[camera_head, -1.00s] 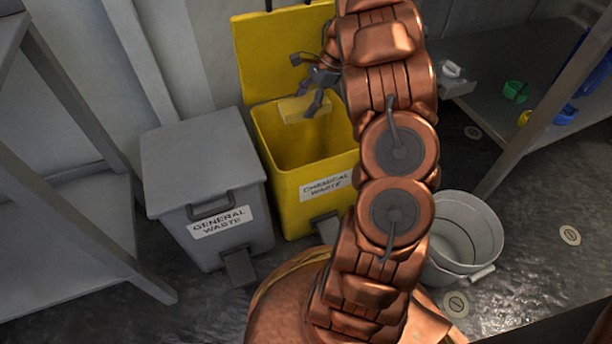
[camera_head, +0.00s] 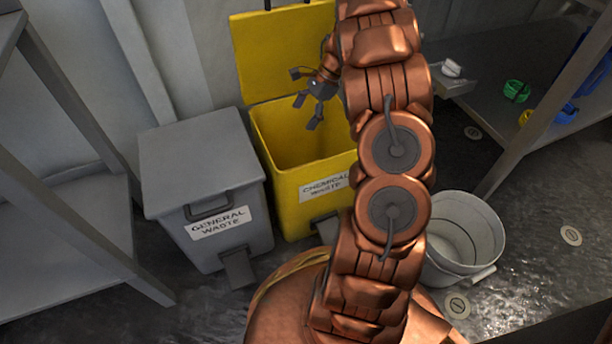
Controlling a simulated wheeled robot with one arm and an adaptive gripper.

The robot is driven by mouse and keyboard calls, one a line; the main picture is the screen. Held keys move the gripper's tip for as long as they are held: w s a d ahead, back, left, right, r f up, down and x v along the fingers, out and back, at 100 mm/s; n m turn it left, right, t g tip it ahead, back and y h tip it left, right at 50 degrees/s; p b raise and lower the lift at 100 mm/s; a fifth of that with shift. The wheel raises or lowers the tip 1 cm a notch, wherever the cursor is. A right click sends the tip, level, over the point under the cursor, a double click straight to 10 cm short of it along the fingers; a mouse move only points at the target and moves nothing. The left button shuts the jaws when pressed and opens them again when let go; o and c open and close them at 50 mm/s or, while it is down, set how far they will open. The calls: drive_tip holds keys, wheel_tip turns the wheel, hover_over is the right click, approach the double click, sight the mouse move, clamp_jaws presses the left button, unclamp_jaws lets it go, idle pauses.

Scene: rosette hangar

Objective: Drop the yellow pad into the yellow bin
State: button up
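The yellow bin (camera_head: 294,194), labelled "Chemical Waste", stands with its lid (camera_head: 285,50) raised against the wall. My gripper (camera_head: 305,112) is above the bin's open mouth, toward its right side. Its fingers are spread and nothing shows between them. The yellow pad is not visible in the current view. Part of the bin's inside, its lower depth and its right side are hidden by the front wall and my copper arm.
A closed grey "General Waste" bin (camera_head: 200,165) stands just left of the yellow bin. A white bucket (camera_head: 462,240) is on the floor at the right. Shelving stands at the left (camera_head: 60,240) and right (camera_head: 470,110), the right one with green and blue items.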

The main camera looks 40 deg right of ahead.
idle(0.3)
drive_tip(key=v, duration=1.2)
drive_tip(key=shift+s, duration=0.15)
idle(0.8)
